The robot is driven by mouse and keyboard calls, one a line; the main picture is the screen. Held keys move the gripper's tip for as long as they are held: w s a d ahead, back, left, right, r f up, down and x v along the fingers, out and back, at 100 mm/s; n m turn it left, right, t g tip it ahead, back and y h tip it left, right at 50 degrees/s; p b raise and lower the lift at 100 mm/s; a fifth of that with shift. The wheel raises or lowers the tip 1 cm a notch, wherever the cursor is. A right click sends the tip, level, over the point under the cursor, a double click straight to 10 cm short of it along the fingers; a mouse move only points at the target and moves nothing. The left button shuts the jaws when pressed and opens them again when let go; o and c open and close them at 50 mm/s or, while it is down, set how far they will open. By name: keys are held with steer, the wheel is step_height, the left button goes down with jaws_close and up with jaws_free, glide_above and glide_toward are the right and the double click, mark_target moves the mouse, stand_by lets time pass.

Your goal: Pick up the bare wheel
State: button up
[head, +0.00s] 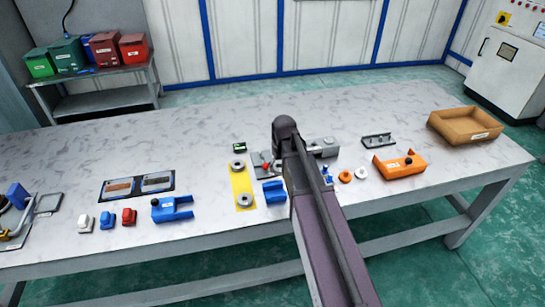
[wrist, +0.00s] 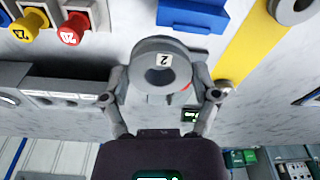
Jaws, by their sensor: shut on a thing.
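My gripper (wrist: 158,80) shows in the wrist view with its two fingers pressed on opposite sides of the bare wheel (wrist: 147,55). The wheel is a grey ring with a dark centre hole and a white label reading 2. I cannot tell how high the wheel is above the table. In the head view my own arm hides the gripper and the held wheel.
On the table (head: 90,170), two grey rings lie on a yellow strip (head: 241,183). A blue block (head: 274,191) is close to my arm. Orange and white discs and an orange bracket (head: 400,165) lie to the right. A cardboard tray (head: 437,122) stands far right.

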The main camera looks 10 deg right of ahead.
steer(key=shift+s+d+r, duration=0.1)
steer(key=shift+s+d, duration=0.1)
steer(key=shift+s, duration=0.45)
steer(key=shift+s+d, duration=0.15)
steer(key=shift+s, duration=0.5)
